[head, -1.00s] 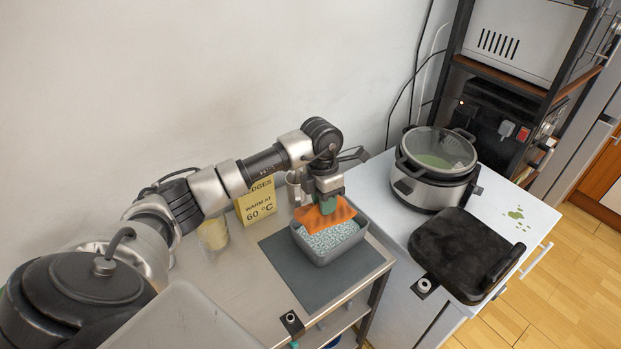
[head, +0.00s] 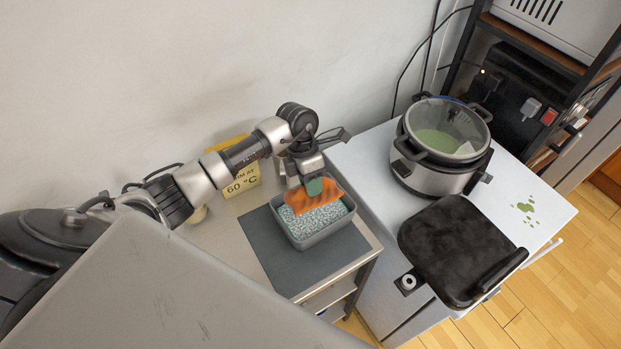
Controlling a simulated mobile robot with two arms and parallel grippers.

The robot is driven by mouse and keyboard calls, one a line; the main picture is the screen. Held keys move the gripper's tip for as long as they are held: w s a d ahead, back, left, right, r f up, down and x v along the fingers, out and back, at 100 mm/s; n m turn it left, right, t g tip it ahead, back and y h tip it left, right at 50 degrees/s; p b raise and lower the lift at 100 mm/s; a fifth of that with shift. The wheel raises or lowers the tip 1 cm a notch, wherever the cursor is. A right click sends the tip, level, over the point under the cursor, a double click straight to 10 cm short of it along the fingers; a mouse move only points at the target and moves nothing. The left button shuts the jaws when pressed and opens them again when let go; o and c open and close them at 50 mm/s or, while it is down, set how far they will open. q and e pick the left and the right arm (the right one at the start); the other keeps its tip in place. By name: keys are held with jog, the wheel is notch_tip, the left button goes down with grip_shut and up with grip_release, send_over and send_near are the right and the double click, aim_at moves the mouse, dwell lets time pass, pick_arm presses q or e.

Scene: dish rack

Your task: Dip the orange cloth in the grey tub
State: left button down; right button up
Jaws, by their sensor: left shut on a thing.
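The grey tub (head: 322,236) stands on a dark grey mat on the metal side table. Its inside shows a speckled white and teal fill. The orange cloth (head: 312,199) hangs over the back part of the tub, its lower edge at or just above the fill; I cannot tell whether it touches. My left gripper (head: 315,187) points down over the tub, shut on the cloth, with a green piece showing at its fingers. The tub's back wall is partly hidden by the cloth and gripper. My right gripper is not in view.
The dark mat (head: 268,252) has bare room left of the tub. A yellow sign (head: 243,182) stands behind my left arm.

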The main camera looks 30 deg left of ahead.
pick_arm(q)
notch_tip(320, 180, down, 4)
jog(key=shift+w+f+b, duration=0.1)
jog(key=shift+w+b, duration=0.05)
jog(key=shift+b, duration=1.05)
notch_tip(320, 180, down, 4)
jog(key=b, duration=0.3)
jog(key=shift+b, duration=0.4)
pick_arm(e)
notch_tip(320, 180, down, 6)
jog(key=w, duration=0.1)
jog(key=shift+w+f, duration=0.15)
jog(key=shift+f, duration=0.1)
pick_arm(q)
jog(key=shift+r+p, duration=3.05)
jog(key=shift+r, duration=1.7)
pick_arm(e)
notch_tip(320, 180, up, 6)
